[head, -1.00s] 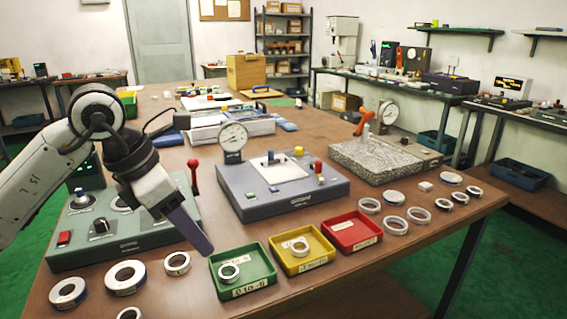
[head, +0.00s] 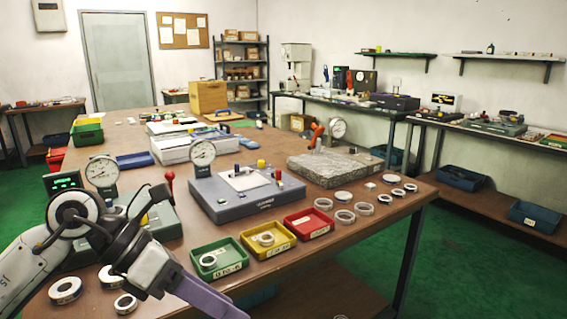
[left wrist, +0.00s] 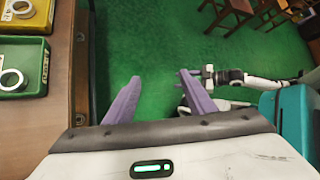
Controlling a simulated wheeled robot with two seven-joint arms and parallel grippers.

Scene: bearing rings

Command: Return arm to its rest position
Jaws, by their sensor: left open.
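My left gripper (left wrist: 158,85) is open and empty in the left wrist view, with its two purple fingers apart above the green floor, just off the table's edge. In the head view my left gripper (head: 215,300) is low in the picture, in front of the green tray (head: 232,273). The green tray holds one metal ring (head: 208,260). The yellow tray (head: 284,248) beside it also holds one ring (head: 266,239). The red tray (head: 322,228) looks empty.
The wooden table (head: 352,243) carries a grey gauge base (head: 245,197), a granite block (head: 335,170) and several loose rings at the right. More rings lie near my left arm. Open green floor (head: 480,270) lies beyond the table's right edge.

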